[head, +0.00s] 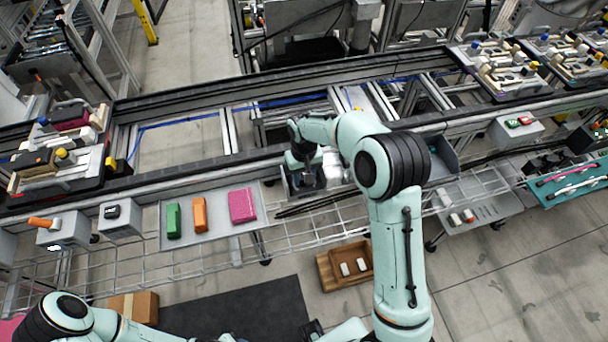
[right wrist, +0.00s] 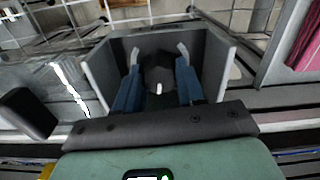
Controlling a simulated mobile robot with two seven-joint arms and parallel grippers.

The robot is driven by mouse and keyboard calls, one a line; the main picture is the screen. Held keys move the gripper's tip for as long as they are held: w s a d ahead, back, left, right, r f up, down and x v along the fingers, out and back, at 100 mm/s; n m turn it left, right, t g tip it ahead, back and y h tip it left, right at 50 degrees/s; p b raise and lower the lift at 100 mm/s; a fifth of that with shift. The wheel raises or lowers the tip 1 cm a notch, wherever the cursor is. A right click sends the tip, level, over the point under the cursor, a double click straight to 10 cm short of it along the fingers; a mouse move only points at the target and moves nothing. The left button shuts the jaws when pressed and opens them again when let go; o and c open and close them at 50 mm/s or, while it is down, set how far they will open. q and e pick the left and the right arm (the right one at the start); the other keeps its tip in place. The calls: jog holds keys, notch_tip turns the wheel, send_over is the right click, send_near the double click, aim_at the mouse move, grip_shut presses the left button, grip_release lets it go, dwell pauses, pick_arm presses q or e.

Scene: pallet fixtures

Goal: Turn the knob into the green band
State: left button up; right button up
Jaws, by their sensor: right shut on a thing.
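A dark round knob (right wrist: 160,72) with a short white pointer mark sits inside a grey open-sided housing (right wrist: 218,68) in the right wrist view. My right gripper (right wrist: 158,55) is shut on the knob, with one blue finger on each side of it. In the head view my right gripper (head: 305,172) reaches down into the housing at the front of the conveyor, and my wrist hides the knob there. No green band shows in either view. My left gripper is not in view; only part of the left arm shows at the bottom left.
A grey tray (head: 212,246) with green, orange and pink blocks lies left of the housing. A box with an orange handle (head: 40,222) is farther left. A brown bin (head: 326,270) stands on the floor below. A conveyor rail (head: 200,168) runs behind.

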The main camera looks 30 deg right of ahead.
jog(key=m, duration=0.3)
jog(key=shift+r+m, duration=0.1)
jog(key=shift+m, duration=1.9)
jog(key=o, duration=0.8)
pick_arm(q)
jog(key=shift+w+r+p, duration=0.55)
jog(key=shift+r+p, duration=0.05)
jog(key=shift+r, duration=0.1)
pick_arm(e)
notch_tip(320, 180, up, 13)
jog(key=shift+r, duration=0.2)
